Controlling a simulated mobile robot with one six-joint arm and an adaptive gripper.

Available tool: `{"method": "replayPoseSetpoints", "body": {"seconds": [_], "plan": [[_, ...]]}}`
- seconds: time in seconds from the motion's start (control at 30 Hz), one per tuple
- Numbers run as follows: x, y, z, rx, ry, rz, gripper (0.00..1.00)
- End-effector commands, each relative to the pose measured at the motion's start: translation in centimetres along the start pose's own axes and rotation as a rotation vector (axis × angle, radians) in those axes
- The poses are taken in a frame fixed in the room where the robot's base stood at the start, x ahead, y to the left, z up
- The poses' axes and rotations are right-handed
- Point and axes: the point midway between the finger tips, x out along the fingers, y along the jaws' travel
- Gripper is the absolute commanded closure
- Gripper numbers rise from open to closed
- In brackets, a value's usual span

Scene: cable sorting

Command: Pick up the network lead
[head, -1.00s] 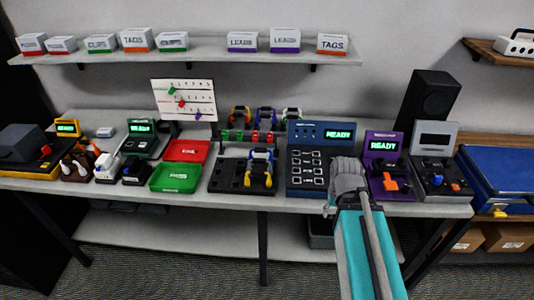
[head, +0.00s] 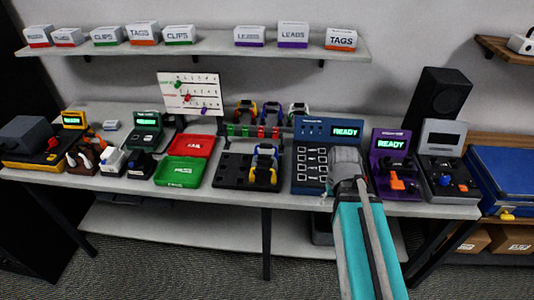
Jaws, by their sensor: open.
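Coiled leads stand at the back of the bench: a red and yellow one (head: 246,110), a blue one (head: 271,111) and a pale one with green (head: 298,112). I cannot tell from the pictures which is the network lead. My gripper (head: 330,187) is open, over the front of the blue tester (head: 309,176), right of the black board. My arm hides most of its fingers, and no lead shows in it.
A green tray (head: 180,172) and a red tray (head: 192,146) lie left of the black board. A purple device (head: 391,143) and a grey device with knobs (head: 448,176) stand right of my gripper. A shelf with labelled boxes (head: 293,36) hangs above.

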Motion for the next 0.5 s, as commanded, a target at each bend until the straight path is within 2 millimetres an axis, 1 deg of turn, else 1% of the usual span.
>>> {"method": "replayPoseSetpoints", "body": {"seconds": [0.03,0.17,0.27,0.3,0.37,0.4,0.47,0.5], "plan": [[-0.8,-0.6,-1.2,-0.04,0.0,0.0,0.34],[-2.4,-2.0,-4.4,-0.183,0.0,0.0,0.34],[-4.0,-3.7,-7.5,-0.336,0.001,0.0,0.34],[-4.8,-4.5,-8.9,-0.404,0.001,-0.001,0.34],[-5.8,-5.9,-11.1,-0.512,0.001,-0.001,0.34],[-6.6,-6.9,-12.6,-0.587,0.001,-0.001,0.34],[-7.7,-8.5,-14.7,-0.702,0.001,-0.001,0.34],[-8.4,-9.6,-16.1,-0.779,0.001,-0.001,0.34]]}}
